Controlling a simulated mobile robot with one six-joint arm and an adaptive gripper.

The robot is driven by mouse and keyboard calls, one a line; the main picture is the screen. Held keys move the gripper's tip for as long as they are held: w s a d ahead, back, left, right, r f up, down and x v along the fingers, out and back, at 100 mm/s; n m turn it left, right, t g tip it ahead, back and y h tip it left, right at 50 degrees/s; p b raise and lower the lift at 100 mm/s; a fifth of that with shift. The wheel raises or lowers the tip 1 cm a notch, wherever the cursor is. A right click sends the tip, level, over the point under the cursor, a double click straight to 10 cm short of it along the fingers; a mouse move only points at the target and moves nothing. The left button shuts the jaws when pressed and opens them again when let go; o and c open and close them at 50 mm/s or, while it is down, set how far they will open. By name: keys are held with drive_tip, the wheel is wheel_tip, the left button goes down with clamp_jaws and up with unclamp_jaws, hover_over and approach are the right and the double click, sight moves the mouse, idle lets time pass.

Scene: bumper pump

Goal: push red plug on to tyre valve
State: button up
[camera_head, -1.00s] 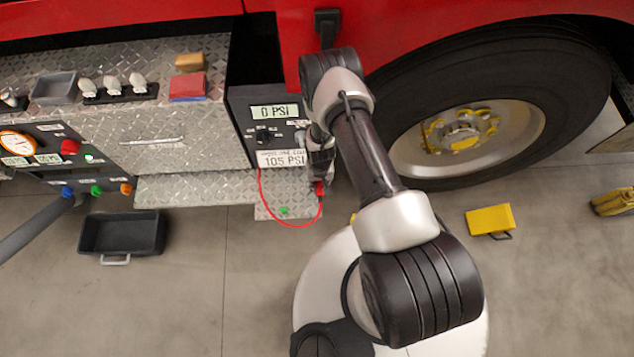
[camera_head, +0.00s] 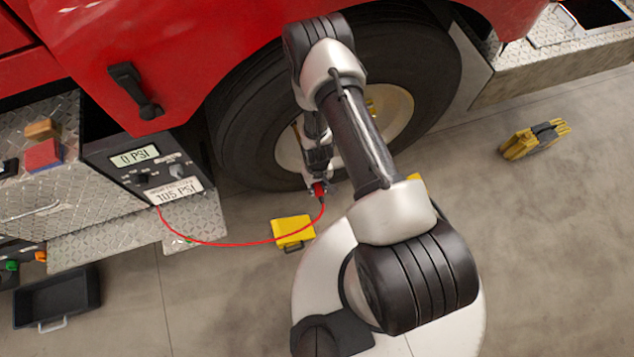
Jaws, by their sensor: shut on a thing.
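The red plug (camera_head: 319,189) is held in my gripper (camera_head: 318,182), which is shut on it, low in front of the tyre (camera_head: 238,125). A red hose (camera_head: 225,244) runs from the plug in a sagging curve back to the pump panel (camera_head: 150,165), which reads 0 PSI above a 105 PSI label. The wheel rim (camera_head: 290,155) is partly covered by my arm. I cannot see the tyre valve; it may be behind my arm. The plug's exact distance from the wheel cannot be told.
A yellow chock (camera_head: 293,231) lies on the floor under the hose, left of my base. Another yellow chock set (camera_head: 534,139) lies to the right. A black tray (camera_head: 57,298) sits at lower left. The right floor is mostly clear.

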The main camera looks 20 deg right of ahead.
drive_tip(key=w+b, duration=0.2)
drive_tip(key=w, duration=0.4)
drive_tip(key=shift+w, duration=0.3)
idle(0.3)
drive_tip(key=shift+w, duration=0.2)
drive_tip(key=shift+w+b, duration=0.15)
drive_tip(key=shift+b, duration=0.25)
drive_tip(key=shift+w+b, duration=0.45)
drive_tip(key=shift+b, duration=0.25)
idle(1.7)
drive_tip(key=o, duration=1.1)
drive_tip(key=shift+c, duration=0.2)
wheel_tip(320, 180, up, 12)
